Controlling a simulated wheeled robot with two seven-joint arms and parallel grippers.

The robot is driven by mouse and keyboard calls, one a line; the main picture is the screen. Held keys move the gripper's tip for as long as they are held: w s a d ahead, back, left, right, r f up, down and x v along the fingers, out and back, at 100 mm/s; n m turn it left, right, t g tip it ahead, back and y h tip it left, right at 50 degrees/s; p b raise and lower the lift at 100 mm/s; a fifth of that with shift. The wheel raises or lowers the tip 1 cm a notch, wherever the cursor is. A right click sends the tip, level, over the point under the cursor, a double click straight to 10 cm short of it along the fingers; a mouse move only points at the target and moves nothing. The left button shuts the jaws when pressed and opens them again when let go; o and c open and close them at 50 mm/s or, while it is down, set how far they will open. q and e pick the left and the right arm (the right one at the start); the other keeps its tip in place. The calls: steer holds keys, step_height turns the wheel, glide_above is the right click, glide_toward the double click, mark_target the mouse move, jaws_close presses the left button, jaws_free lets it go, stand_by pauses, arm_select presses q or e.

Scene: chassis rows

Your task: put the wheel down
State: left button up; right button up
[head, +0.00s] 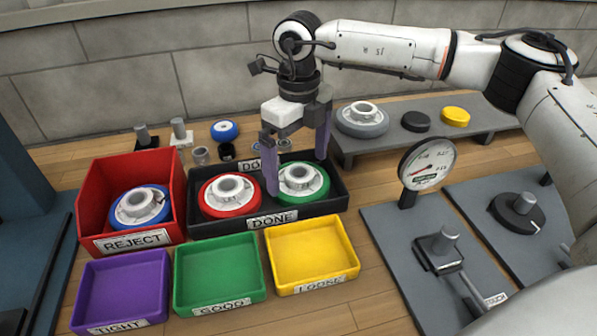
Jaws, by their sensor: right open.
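A green-rimmed wheel (302,184) with a pale hub lies flat at the right end of the black DONE tray (340,196). A red-rimmed wheel (228,195) lies beside it in the same tray. My right gripper (296,174) points down at the green wheel with its purple fingers apart, one to each side of the hub. I cannot tell whether the fingers touch the wheel. A blue-rimmed wheel (141,208) lies in the red REJECT bin (93,200). A grey-rimmed wheel (362,119) lies on the grey shelf. My left gripper is out of view.
Empty purple (122,287), green (218,272) and yellow (312,254) trays stand in front. The grey shelf (470,128) also holds a black and a yellow disc. A dial gauge (428,165) and grey fixtures stand at right. Small parts lie behind the DONE tray.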

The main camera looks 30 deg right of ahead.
step_height(320, 180, up, 9)
stand_by(0.5)
